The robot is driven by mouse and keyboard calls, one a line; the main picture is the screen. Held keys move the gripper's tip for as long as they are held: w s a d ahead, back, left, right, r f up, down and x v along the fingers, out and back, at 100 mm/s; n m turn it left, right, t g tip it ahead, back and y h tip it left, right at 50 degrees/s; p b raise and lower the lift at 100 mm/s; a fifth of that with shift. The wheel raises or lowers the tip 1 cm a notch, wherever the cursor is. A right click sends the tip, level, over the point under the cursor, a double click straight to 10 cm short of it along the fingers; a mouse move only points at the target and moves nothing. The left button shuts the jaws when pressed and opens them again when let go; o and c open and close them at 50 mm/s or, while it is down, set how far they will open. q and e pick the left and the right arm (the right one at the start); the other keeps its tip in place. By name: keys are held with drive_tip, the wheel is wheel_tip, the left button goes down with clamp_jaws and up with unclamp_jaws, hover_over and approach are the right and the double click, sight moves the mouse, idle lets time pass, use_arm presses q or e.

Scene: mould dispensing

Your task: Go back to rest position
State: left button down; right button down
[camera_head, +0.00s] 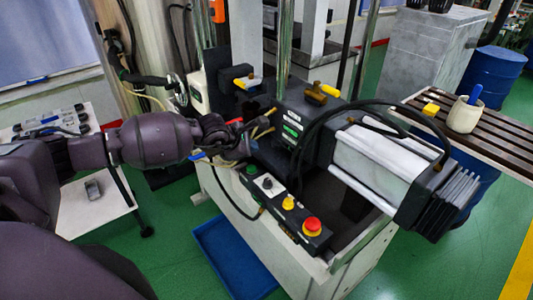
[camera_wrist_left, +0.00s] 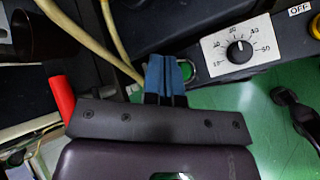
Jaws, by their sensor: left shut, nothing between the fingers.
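My left arm comes in from the left in the head view, and its gripper (camera_head: 222,133) is beside the machine's dark front, near the control panel (camera_head: 288,210). In the left wrist view the two blue fingers (camera_wrist_left: 170,72) are pressed together with nothing between them. Their tips are beside a green button (camera_wrist_left: 188,68) on the panel; whether they touch it I cannot tell. A white dial (camera_wrist_left: 239,51) sits right of the button. My right gripper is not in view.
A red stop button (camera_head: 312,226) and a yellow one are on the panel. Tan hoses (camera_wrist_left: 85,30) pass close to my fingers. A slatted table (camera_head: 490,127) with a cup (camera_head: 464,115) is at right. A blue tray (camera_head: 233,258) lies on the green floor.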

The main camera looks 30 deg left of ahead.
use_arm(q)
drive_tip(key=s+d+r+n+t+h, duration=0.1)
drive_tip(key=d+r+n+t+h, duration=0.25)
drive_tip(key=d+n, duration=0.35)
drive_tip(key=d+r+n+t+h, duration=0.2)
drive_tip(key=d+r+n+h, duration=0.35)
drive_tip(key=n, duration=0.25)
drive_tip(key=s+a+f+n+g+y, duration=0.2)
drive_tip(key=s+f+n+y, duration=0.9)
drive_tip(key=s+f+n, duration=1.5)
drive_tip(key=s+n, duration=0.2)
drive_tip(key=n, duration=0.4)
drive_tip(key=shift+a+g+y, duration=0.3)
drive_tip(key=shift+g+y, duration=0.05)
drive_tip(key=shift+y, duration=0.05)
drive_tip(key=shift+n, duration=0.3)
